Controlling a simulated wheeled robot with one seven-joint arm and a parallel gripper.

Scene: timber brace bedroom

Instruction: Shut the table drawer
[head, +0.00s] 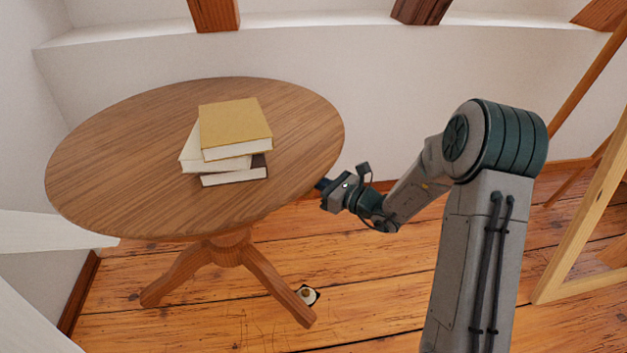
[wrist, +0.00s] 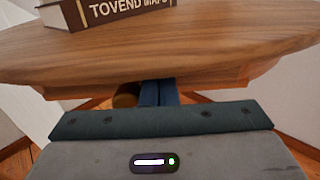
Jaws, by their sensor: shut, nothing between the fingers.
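The round wooden table (head: 110,150) stands at the left of the head view on a pedestal with splayed feet. My gripper (head: 319,185) is at its right edge, about level with the tabletop rim. In the wrist view the shut, empty fingers (wrist: 157,93) point in under the overhanging tabletop (wrist: 220,50). A wooden band (wrist: 255,75) shows below the rim there. A rounded brown piece (wrist: 126,96) is just left of the fingers; I cannot tell whether it is a knob or the pedestal. The drawer front and any opening cannot be made out in either view.
A stack of books (head: 235,130) lies on the tabletop; a dark book (wrist: 115,12) also shows in the wrist view. A small dark-and-white object (head: 308,295) lies on the floor by a table foot. A wooden frame (head: 590,220) stands at the right.

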